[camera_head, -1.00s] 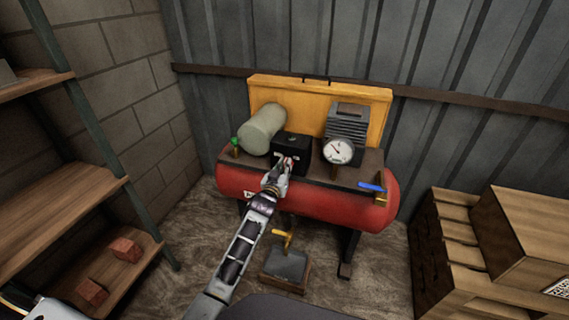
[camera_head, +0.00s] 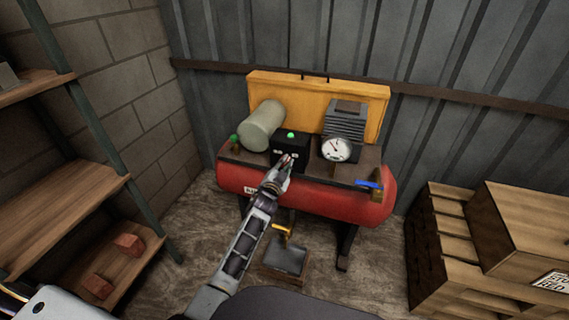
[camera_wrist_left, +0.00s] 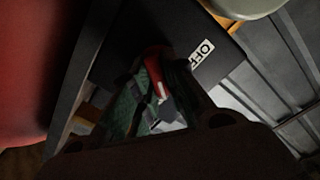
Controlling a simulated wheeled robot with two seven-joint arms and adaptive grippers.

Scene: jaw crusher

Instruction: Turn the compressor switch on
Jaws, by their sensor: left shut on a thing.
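The red compressor (camera_head: 330,203) stands against the metal wall. On its top plate sits a black switch box (camera_head: 301,150) with a bright green light (camera_head: 291,135) on top. My left gripper (camera_head: 286,160) is at the front face of this box, shut on the red switch lever (camera_wrist_left: 155,53). In the left wrist view the fingers (camera_wrist_left: 155,98) close around the lever, and an OFF label (camera_wrist_left: 203,52) shows beside it. The fingers hide much of the lever. My right gripper is not in view.
A round pressure gauge (camera_head: 336,150) and a blue-handled valve (camera_head: 368,183) are right of the switch box. A grey-green cylinder (camera_head: 262,126) is left of it. Shelves (camera_head: 65,215) stand left, wooden crates (camera_head: 525,235) right.

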